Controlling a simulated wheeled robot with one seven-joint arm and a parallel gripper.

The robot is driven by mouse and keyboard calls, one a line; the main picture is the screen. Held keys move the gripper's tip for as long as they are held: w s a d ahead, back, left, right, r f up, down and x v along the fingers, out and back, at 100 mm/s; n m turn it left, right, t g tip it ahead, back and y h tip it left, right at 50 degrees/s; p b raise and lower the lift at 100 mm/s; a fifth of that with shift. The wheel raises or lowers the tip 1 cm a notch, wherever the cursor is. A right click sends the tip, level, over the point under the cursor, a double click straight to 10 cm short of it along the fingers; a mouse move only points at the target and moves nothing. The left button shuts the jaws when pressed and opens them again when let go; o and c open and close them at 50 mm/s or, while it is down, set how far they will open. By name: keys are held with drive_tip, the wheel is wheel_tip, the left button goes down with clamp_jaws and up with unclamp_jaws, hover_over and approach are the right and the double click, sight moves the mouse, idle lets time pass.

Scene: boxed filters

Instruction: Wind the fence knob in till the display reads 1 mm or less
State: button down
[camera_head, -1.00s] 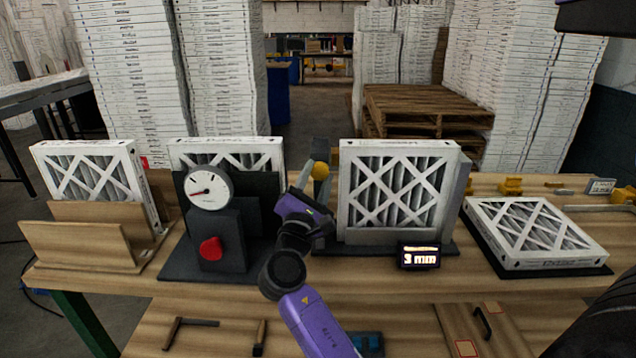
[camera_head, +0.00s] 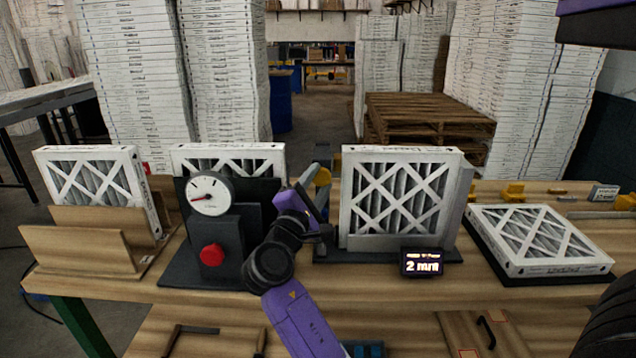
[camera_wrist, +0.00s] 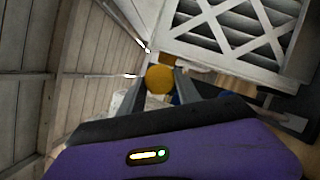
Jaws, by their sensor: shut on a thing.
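The display (camera_head: 422,263) stands in front of the upright filter and reads 2 mm. The fence knob (camera_wrist: 160,79) is round and orange-yellow. It sits between the two fingers of my gripper (camera_wrist: 165,74) in the wrist view. In the head view my gripper (camera_head: 316,180) is just left of the upright boxed filter (camera_head: 398,200), shut on the knob, which is mostly hidden there by the fingers. The filter stands on a dark base (camera_head: 385,254) with a grey upright plate (camera_head: 462,195) at its right side.
A dial gauge stand (camera_head: 211,193) with a red button (camera_head: 211,254) is close left of my arm. A wooden rack (camera_head: 80,248) holds a filter at far left. Another filter (camera_head: 540,240) lies flat at right. The bench strip before the display is clear.

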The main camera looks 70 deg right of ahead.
drive_tip(key=c, duration=0.9)
unclamp_jaws()
drive_tip(key=shift+o, duration=0.2)
drive_tip(key=a+f+b, duration=0.1)
drive_tip(key=a, duration=0.6)
drive_tip(key=shift+s+a+f+b, duration=0.2)
drive_tip(key=shift+a+f+b, duration=0.1)
